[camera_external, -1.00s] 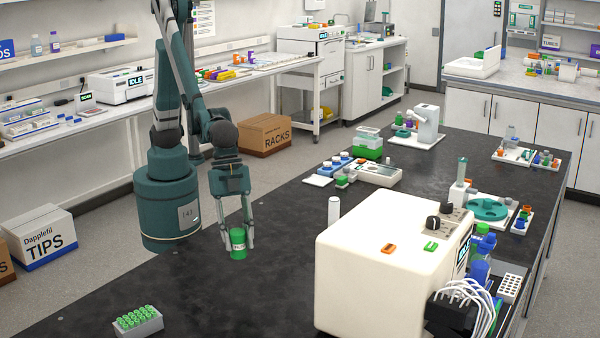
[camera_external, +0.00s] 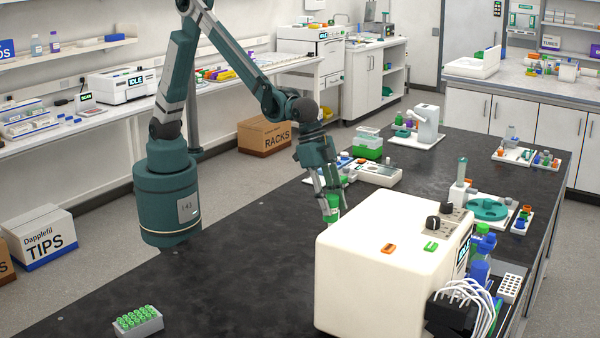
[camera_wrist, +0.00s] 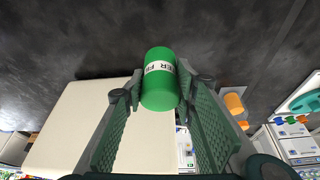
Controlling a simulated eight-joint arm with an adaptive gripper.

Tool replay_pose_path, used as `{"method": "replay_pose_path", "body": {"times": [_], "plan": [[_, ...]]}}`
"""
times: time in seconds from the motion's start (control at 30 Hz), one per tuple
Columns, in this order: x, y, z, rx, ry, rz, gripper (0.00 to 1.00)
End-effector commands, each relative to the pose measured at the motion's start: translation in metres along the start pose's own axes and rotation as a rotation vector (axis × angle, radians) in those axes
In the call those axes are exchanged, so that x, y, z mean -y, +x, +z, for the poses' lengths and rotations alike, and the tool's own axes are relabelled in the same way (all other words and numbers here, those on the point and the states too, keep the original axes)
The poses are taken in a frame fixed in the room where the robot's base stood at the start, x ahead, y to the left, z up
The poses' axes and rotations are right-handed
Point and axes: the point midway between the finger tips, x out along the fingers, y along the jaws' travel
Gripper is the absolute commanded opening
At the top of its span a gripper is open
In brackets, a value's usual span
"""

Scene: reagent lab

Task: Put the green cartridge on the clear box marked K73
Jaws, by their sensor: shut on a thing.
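The green cartridge (camera_external: 334,201) is a small cylinder with a white lettered label. In the wrist view the cartridge (camera_wrist: 161,88) sits between my two fingers. My gripper (camera_external: 328,197) is shut on it and holds it just behind the large cream machine. It also shows in the wrist view (camera_wrist: 160,92). A clear-topped box (camera_external: 369,133) with a green lower part stands farther back on the dark bench, beyond my gripper. No K73 mark can be read on it.
The cream machine (camera_external: 365,265) fills the bench front right, close to my gripper. A pale instrument tray (camera_external: 380,173) and blue-capped items lie behind. A rack of green-topped tubes (camera_external: 138,321) stands front left. The dark bench's left middle is clear.

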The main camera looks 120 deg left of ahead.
Motion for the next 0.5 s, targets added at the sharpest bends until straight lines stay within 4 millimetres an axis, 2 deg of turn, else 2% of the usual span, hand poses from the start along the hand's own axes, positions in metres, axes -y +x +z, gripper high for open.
{"method": "replay_pose_path", "body": {"times": [0.03,0.5], "plan": [[0.018,-0.002,-0.003,0.0,-0.023,-0.01,0.15],[0.174,-0.015,-0.008,0.001,-0.232,-0.092,0.15]]}}
